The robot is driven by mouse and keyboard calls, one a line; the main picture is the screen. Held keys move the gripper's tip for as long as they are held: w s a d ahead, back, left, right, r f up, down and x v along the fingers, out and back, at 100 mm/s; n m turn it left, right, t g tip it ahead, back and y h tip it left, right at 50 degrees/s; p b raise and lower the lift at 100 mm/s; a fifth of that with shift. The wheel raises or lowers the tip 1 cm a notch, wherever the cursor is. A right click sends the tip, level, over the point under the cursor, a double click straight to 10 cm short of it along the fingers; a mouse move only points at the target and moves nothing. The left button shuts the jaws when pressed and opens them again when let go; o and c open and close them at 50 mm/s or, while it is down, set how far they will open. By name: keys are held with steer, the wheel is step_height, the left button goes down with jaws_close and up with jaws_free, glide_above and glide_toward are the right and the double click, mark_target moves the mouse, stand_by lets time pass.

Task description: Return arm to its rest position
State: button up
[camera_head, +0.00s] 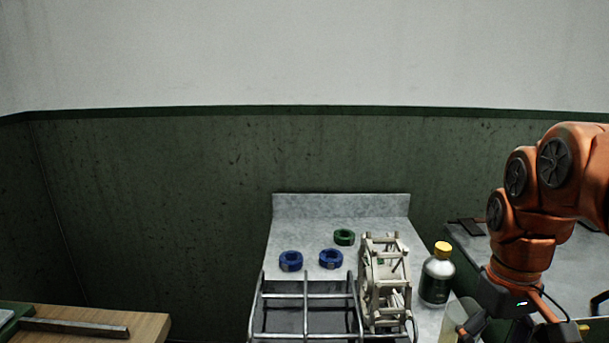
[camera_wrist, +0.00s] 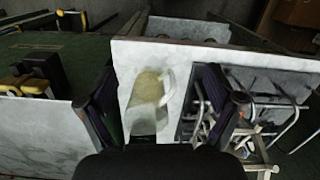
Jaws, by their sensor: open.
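My orange arm stands bent at the right of the head view, with its wrist pointing down. My gripper (camera_wrist: 160,80) is open, its two dark fingers spread wide apart in the wrist view. A translucent beaker with yellowish contents (camera_wrist: 149,92) shows in the gap between the fingers, and I cannot tell how far below them it is. The fingers do not appear to touch it. In the head view the beaker (camera_head: 453,322) stands at the bottom, just left of my wrist, and the fingertips are cut off or hidden.
A grey counter (camera_head: 312,222) bears two blue rings (camera_head: 291,261) (camera_head: 331,259), a green ring (camera_head: 344,237), a pale reel frame (camera_head: 383,275) and a yellow-capped bottle (camera_head: 437,273). A metal rack (camera_head: 305,296) spans the basin. A wooden table (camera_head: 145,322) is at left; another counter (camera_head: 583,260) is at right.

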steer(key=s+a+f+m+g, duration=0.1)
steer(key=s+a+f, duration=0.45)
steer(key=s, duration=0.25)
steer(key=s+a+f+g, duration=0.1)
steer(key=s+a+f, duration=0.4)
steer(key=s+f, duration=0.2)
step_height(320, 180, up, 14)
steer(key=t+p, duration=0.1)
steer(key=p, duration=1.1)
steer(key=shift+w+p, duration=0.2)
steer(key=shift+p, duration=0.2)
steer(key=shift+a, duration=0.1)
steer(key=shift+c, duration=0.4)
